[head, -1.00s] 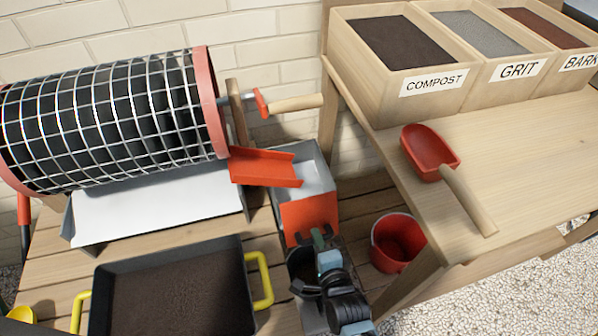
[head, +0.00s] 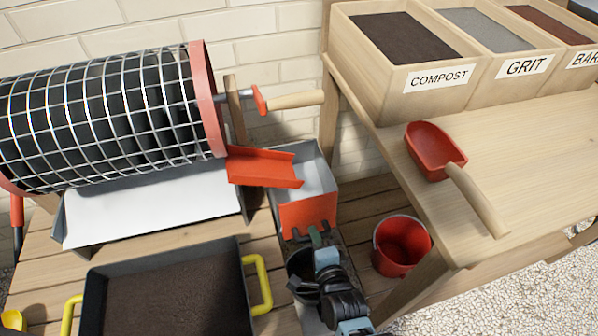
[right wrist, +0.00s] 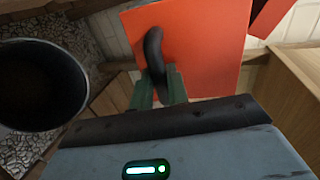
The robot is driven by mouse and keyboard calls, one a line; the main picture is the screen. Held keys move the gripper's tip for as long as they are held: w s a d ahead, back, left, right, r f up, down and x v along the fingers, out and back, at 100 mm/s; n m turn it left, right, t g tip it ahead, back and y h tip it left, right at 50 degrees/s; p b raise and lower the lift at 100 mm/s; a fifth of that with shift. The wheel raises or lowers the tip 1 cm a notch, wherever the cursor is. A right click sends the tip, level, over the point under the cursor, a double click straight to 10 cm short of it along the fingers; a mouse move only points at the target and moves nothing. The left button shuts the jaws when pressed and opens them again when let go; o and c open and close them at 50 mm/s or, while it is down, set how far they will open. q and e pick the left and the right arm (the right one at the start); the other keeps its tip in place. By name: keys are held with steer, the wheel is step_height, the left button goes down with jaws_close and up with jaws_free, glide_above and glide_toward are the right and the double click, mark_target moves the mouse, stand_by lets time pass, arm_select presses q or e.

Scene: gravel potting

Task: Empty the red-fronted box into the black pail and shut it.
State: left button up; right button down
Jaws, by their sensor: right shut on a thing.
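The red-fronted box (head: 308,214) sits below the red chute (head: 265,168) of the mesh drum. Its pale grey inside shows in part; the chute hides the rest, and I cannot tell what lies in it. My right gripper (head: 316,238) is at the box's front, shut on its dark curved handle. In the right wrist view the green fingers (right wrist: 157,88) close around the handle (right wrist: 154,48) against the red front (right wrist: 205,45). The black pail (head: 298,264) stands below the box's front, partly hidden by my right arm; it shows at left in the wrist view (right wrist: 42,85). My left gripper is out of view.
A pan of dark soil (head: 85,300) with yellow handles stands to the left. A red bucket (head: 400,246) stands to the right, below the bench. A red scoop (head: 434,152) lies on the bench near wooden bins (head: 400,110). The drum's crank handle (head: 296,101) juts out above.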

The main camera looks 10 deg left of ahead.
arm_select(q)
steer(key=shift+s+f+b, duration=0.3)
steer(key=shift+f+b, duration=0.1)
steer(key=shift+f, duration=0.15)
arm_select(e)
steer(key=shift+w+a+f, duration=0.2)
steer(key=shift+w+f, duration=0.05)
steer(key=shift+f, duration=0.5)
steer(key=c, duration=1.3)
jaws_free()
steer(key=shift+w, duration=0.15)
steer(key=shift+o, duration=1.4)
steer(key=shift+r, duration=0.1)
arm_select(q)
steer(key=shift+w, duration=0.1)
arm_select(e)
steer(key=shift+w+r, duration=0.1)
arm_select(q)
step_height(320, 180, up, 6)
steer(key=d+p, duration=0.1)
steer(key=p, duration=0.6)
steer(key=shift+d, duration=0.3)
arm_select(e)
steer(key=shift+v, duration=4.45)
